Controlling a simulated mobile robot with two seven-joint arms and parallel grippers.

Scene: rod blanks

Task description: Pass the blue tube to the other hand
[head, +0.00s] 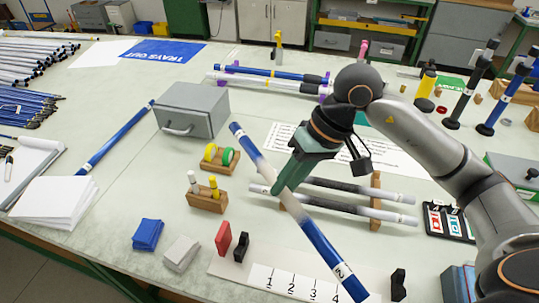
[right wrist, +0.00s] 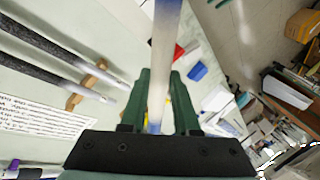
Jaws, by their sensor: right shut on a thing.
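A blue tube (head: 318,243) with a pale middle band is held slanted above the table. Its upper end points to the back left and its lower end to the front right. My right gripper (head: 280,182), with green fingers, is shut on the tube's pale part. In the right wrist view the tube (right wrist: 163,50) runs between the two fingers of the gripper (right wrist: 161,95). My left gripper is in neither view.
Two dark-and-white rods (head: 350,207) lie on wooden rests (head: 375,200) behind the held tube. Another blue tube (head: 115,137) lies at left beside a grey box (head: 192,110). A numbered strip (head: 290,282) lies at the front. Tall dark rods (head: 470,90) stand at right.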

